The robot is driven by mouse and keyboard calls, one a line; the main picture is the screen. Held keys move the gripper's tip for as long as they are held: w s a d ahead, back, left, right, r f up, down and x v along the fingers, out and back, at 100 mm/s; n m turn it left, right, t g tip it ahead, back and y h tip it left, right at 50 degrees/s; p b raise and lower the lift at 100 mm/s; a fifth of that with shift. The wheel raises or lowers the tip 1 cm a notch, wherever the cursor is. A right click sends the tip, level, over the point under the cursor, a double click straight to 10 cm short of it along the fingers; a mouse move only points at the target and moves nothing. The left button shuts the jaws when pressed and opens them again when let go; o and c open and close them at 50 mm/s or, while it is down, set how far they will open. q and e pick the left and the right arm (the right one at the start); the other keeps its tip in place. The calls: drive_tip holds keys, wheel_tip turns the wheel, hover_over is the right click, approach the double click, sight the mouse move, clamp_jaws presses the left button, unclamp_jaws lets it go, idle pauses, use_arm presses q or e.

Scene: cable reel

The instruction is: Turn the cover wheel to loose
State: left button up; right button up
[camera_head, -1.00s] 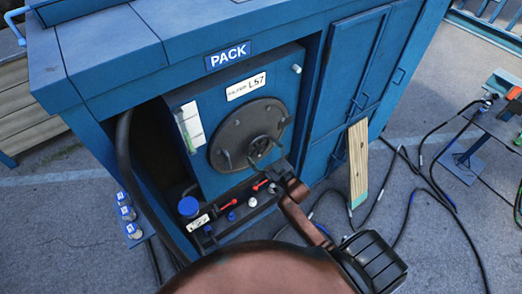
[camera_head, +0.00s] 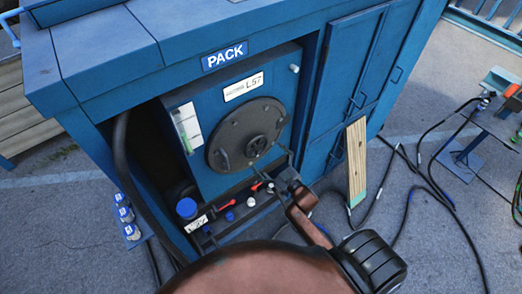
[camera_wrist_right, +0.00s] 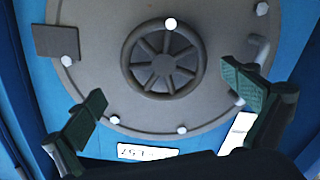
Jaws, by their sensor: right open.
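The cover wheel (camera_head: 257,147) is a small dark spoked handwheel on the round grey cover (camera_head: 231,124) of the blue cabinet box. In the right wrist view the cover wheel (camera_wrist_right: 163,57) shows face-on, with the round cover (camera_wrist_right: 87,33) around it. My right gripper (camera_head: 276,164) is open and empty, just below and right of the wheel in the head view. In the right wrist view its two fingers (camera_wrist_right: 163,92) are spread wide, one on each side below the wheel, apart from it. My left gripper is out of view.
Red-handled valves (camera_head: 227,204) and a blue cap (camera_head: 187,208) sit on the ledge below the cover. A wooden plank (camera_head: 356,160) leans on the cabinet at right. Black cables (camera_head: 408,195) lie on the ground. A thick hose (camera_head: 122,160) runs down at left.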

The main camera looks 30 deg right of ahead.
drive_tip(key=s, duration=0.6)
drive_tip(key=shift+s+d, duration=0.3)
drive_tip(key=s+d+f+m+g+h+b, duration=0.1)
drive_tip(key=s+f+g+b, duration=0.25)
drive_tip(key=f, duration=1.25)
drive_tip(key=s+f+m+g+b, duration=0.15)
drive_tip(key=s+f, duration=0.25)
drive_tip(key=f, duration=1.1)
drive_tip(key=s+a+f+g+b, duration=0.1)
drive_tip(key=s+f+g+b, duration=0.15)
drive_tip(key=s+f, duration=0.55)
drive_tip(key=s+a+f+g+b, duration=0.1)
drive_tip(key=s+f+g+b, duration=0.3)
drive_tip(key=f, duration=0.9)
drive_tip(key=s+a+f+g+b, duration=0.1)
drive_tip(key=s+f, duration=0.4)
drive_tip(key=s, duration=0.3)
drive_tip(key=s+a+f+m+g+b, duration=0.1)
drive_tip(key=s+a+f+g, duration=0.1)
drive_tip(key=s+f, duration=0.4)
drive_tip(key=s+a+f+g+b, duration=0.1)
drive_tip(key=s+f, duration=0.4)
drive_tip(key=s, duration=0.7)
drive_tip(key=shift+a+f+m+g, duration=0.3)
drive_tip(key=shift+f+m+g, duration=0.1)
drive_tip(key=shift+g, duration=0.35)
